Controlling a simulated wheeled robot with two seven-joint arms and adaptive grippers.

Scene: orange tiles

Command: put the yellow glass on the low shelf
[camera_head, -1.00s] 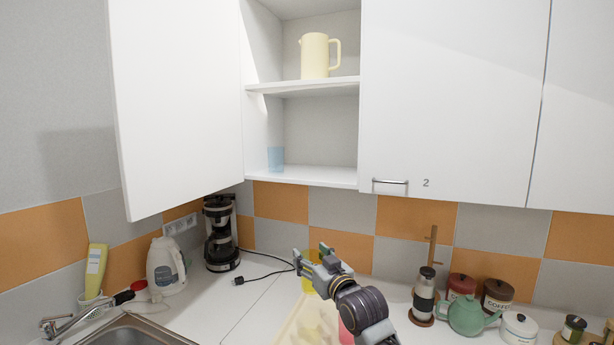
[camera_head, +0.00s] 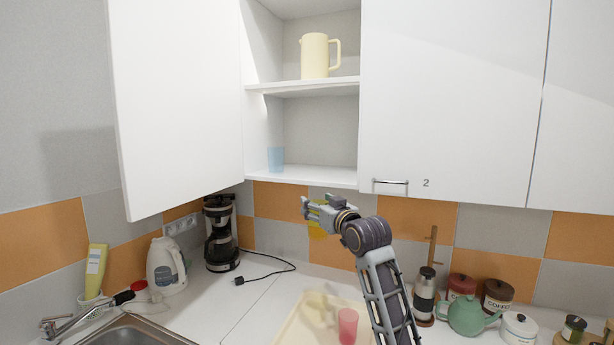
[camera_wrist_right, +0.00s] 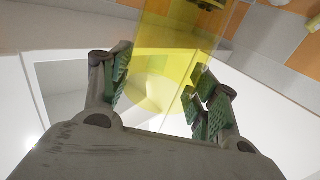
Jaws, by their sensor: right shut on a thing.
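My right gripper (camera_head: 322,208) is shut on the yellow glass (camera_head: 317,231) and holds it in the air below the open cupboard. In the right wrist view the see-through yellow glass (camera_wrist_right: 172,62) sits between the two green-padded fingers (camera_wrist_right: 158,92). In the head view the gripper hides most of the glass. The low shelf (camera_head: 315,176) is the bottom board of the open cupboard, above and close to the gripper. A blue glass (camera_head: 275,159) stands at its left end. My left gripper is not in view.
A cream pitcher (camera_head: 314,56) stands on the upper shelf (camera_head: 305,86). The open cupboard door (camera_head: 175,100) is at the left, a closed door (camera_head: 450,90) at the right. A red glass (camera_head: 347,325) stands on a cream tray (camera_head: 290,335). The low shelf's middle and right are clear.

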